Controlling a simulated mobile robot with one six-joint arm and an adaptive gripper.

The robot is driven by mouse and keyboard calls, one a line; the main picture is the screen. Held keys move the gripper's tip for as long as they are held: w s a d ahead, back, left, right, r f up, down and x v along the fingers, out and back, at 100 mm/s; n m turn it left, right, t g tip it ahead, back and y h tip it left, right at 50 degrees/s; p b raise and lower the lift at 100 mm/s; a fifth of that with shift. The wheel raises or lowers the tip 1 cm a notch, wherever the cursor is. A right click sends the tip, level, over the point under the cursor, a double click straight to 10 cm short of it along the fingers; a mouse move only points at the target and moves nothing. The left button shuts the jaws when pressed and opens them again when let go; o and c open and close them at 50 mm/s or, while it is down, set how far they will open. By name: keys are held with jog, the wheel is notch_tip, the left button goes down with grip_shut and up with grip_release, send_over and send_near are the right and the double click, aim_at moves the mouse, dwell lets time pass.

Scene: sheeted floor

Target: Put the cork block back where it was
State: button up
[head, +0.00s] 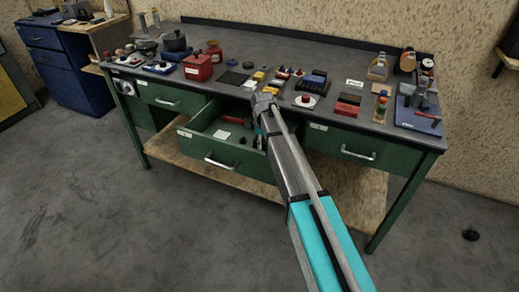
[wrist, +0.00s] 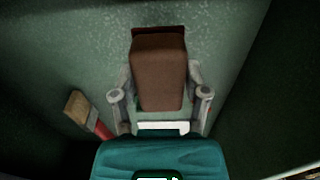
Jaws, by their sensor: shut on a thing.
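The cork block (wrist: 160,75) is a brown, upright-looking block in the middle of the wrist view. My gripper (wrist: 160,97) is shut on it, with one finger on each side. In the head view my arm reaches into the open green drawer (head: 205,150) of the workbench, at its right part. The block does not show clearly there, as my arm covers that spot. The drawer's green floor lies beyond the block in the wrist view; I cannot tell whether the block touches it.
A brush with a red handle (wrist: 100,128) lies left of my gripper in the drawer. A white card (head: 222,135) lies on the drawer floor. The bench top (head: 225,95) above holds a red box (head: 198,68) and several small items. A closed drawer (head: 345,147) is at the right.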

jog(key=shift+f+b, duration=1.5)
jog(key=shift+f, duration=0.25)
jog(key=shift+f, duration=0.1)
jog(key=o, duration=1)
notch_tip(320, 180, up, 12)
jog(key=p, duration=1.2)
jog(key=shift+s, duration=0.1)
